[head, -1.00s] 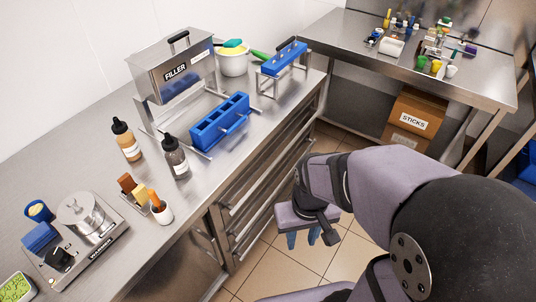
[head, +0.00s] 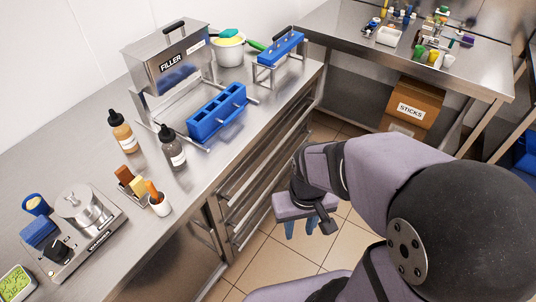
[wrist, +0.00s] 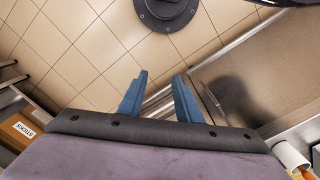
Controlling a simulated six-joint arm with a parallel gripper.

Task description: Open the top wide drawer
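The wide drawers are a stack of steel fronts with long bar handles under the counter in the head view. The top wide drawer (head: 262,148) is the uppermost front, just under the counter edge, and looks closed. My gripper (head: 301,230) is in front of the stack, over the tiled floor, with its blue fingers pointing down in the picture. In the wrist view my gripper (wrist: 157,88) has its two blue fingers apart with nothing held between them. Pale metal bars show beyond and between the fingers; whether they touch the fingers I cannot tell.
The steel counter (head: 95,160) carries a filler box (head: 172,68), a blue mould (head: 217,112), bottles and a warmer (head: 80,240). A second table (head: 440,75) stands at the back right, with a sticks box (head: 411,104) below it. Tiled floor lies open before the drawers.

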